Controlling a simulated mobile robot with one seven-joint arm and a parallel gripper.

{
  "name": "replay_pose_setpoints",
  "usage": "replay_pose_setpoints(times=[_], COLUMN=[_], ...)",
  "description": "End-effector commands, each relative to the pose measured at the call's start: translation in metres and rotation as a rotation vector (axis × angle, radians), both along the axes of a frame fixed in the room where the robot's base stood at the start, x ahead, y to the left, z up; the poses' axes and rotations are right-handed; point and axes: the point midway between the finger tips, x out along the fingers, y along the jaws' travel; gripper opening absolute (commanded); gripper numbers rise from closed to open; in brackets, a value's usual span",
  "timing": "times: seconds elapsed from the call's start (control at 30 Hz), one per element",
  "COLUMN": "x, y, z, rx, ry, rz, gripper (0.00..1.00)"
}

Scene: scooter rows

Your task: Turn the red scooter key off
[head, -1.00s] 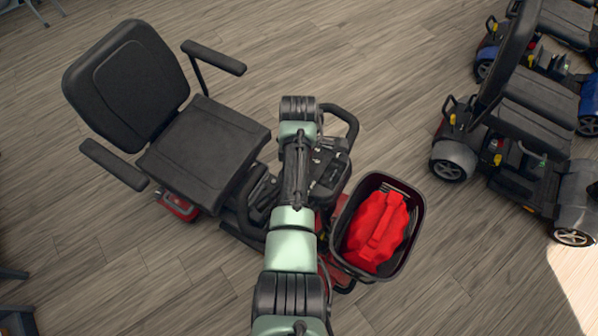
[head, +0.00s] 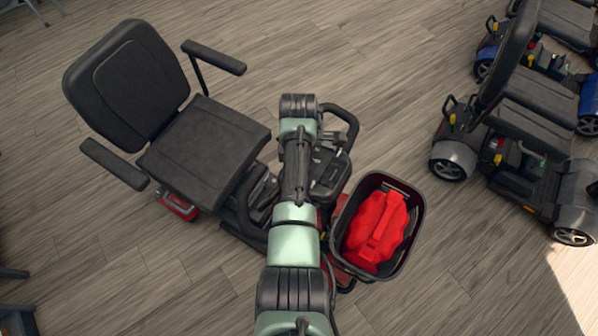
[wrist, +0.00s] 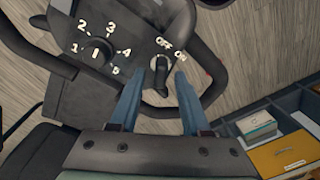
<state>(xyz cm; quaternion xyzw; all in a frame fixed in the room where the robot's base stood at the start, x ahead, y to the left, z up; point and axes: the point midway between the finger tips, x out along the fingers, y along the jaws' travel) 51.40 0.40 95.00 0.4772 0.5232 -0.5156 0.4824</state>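The red scooter (head: 180,205) stands in the head view with a black seat, its tiller partly covered by my arm. In the wrist view its dark control panel (wrist: 75,95) carries a numbered dial (wrist: 95,52) and a key (wrist: 160,66) beside white OFF and ON labels. The key stands roughly upright in the picture; I cannot tell its exact setting. My gripper (wrist: 159,80) is open, one blue finger on each side of the key, with visible gaps between. The head view hides the gripper behind my arm.
A black basket (head: 338,240) holding a red bag (head: 377,230) is on the scooter's front. The handlebar loop (wrist: 215,75) curves close around the key. Another scooter (head: 535,125) stands at right. A compartmented tray with small boxes (wrist: 257,125) shows at the wrist view's lower right.

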Motion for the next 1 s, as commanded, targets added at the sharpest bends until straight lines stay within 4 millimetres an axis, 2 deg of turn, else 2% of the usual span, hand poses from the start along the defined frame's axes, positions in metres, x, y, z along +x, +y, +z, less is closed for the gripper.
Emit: replay_pose_setpoints(times=[0.27,0.43,0.57,0.93,1.0], x=[0.0,0.001,0.004,0.009,0.01], y=[-0.001,-0.001,-0.001,-0.001,-0.001], z=[0.0,0.011,0.033,0.113,0.122], rx=[-0.001,-0.001,-0.001,-0.001,-0.001], ry=[0.001,-0.002,-0.005,-0.003,-0.001], rz=[-0.003,-0.004,-0.004,-0.002,-0.002], gripper=[0.5,0.5,0.5,0.5,0.5])
